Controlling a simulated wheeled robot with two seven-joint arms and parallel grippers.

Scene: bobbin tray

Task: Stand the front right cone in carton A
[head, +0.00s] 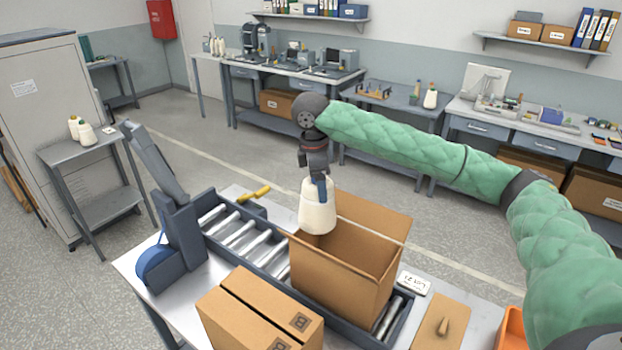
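A cream cone (317,212) hangs upright from my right gripper (321,188), which points down and is shut on the cone's narrow top. An open brown carton (340,276) stands on the roller conveyor below and to the right of the cone. No letter shows on this carton's visible sides. The cone's base overlaps the carton's back left rim in the head view; I cannot tell whether it is above the opening or just outside it. The carton's floor is hidden. My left gripper is not in view.
Closed cartons marked B (250,312) stand in front of the conveyor (236,236). A grey tape unit (182,235) with a blue roll stands at the left. A white card (414,283) and a brown board (441,322) lie right of the open carton. A yellow-handled tool (254,193) lies behind.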

